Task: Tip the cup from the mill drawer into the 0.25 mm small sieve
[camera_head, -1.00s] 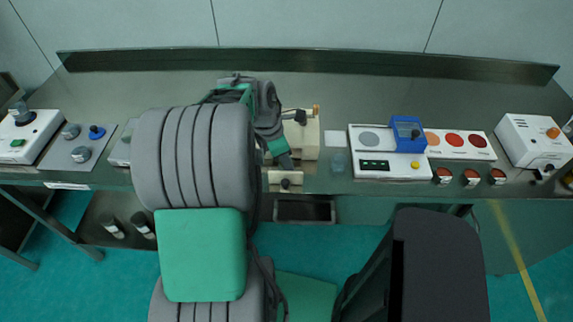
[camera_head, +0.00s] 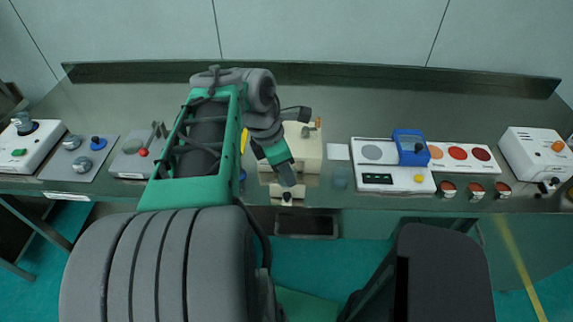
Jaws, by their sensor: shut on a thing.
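The cream mill (camera_head: 307,147) stands on the bench near the middle of the head view. Its small drawer (camera_head: 300,191) has a dark knob (camera_head: 287,198) and sits at the mill's front. My gripper (camera_head: 288,182) points down at the drawer front and is shut on the drawer knob. The arm and jaws hide part of the mill and drawer. No cup is clearly visible in the drawer. Several small round pieces with reddish tops, one of them (camera_head: 448,188), stand at the bench's front right. I cannot read which sieve is 0.25 mm.
A white device with a blue box (camera_head: 410,147) and grey disc stands right of the mill. A panel with coloured discs (camera_head: 458,154) lies behind the small pieces. A white box (camera_head: 535,152) is far right.

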